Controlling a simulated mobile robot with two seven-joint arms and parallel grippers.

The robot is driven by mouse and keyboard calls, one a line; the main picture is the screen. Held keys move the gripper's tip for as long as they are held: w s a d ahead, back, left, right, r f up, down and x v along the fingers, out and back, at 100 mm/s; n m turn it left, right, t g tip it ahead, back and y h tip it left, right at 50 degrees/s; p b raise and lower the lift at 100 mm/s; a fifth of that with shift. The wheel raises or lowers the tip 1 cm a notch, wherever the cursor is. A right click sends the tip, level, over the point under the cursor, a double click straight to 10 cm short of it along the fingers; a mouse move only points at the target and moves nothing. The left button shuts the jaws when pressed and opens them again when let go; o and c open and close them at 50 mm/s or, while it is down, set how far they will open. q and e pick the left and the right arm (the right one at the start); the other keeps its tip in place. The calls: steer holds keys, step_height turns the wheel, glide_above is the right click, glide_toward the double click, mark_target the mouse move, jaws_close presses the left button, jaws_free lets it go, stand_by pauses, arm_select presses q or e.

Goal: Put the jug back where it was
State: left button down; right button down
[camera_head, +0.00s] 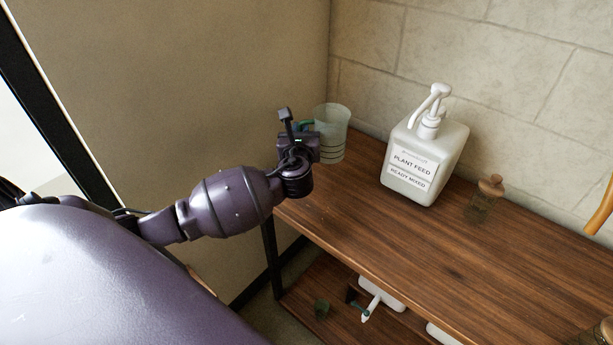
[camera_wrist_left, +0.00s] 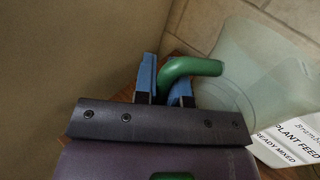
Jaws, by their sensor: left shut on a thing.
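The jug (camera_head: 333,132) is a translucent, pale greenish vessel with a green handle. It is upright at the far left end of the wooden top shelf (camera_head: 400,248), close to the wall; I cannot tell whether its base touches the shelf. My left gripper (camera_head: 308,138) is at the jug's left side, shut on the handle. In the left wrist view the blue-padded fingers (camera_wrist_left: 163,88) close around the green handle (camera_wrist_left: 192,68), and the see-through jug body (camera_wrist_left: 262,68) is to the right. My right gripper is not in view.
A white pump bottle labelled PLANT FEED (camera_head: 428,150) stands right of the jug, with a small corked glass bottle (camera_head: 485,202) further right. A white pump container (camera_head: 385,291) lies on the lower shelf. The top shelf's front middle is clear.

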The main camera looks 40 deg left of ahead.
arm_select(q)
step_height(320, 180, down, 13)
steer(key=b, duration=0.3)
steer(key=shift+f, duration=0.35)
steer(key=shift+r, duration=0.15)
steer(key=c, duration=1.2)
jaws_free()
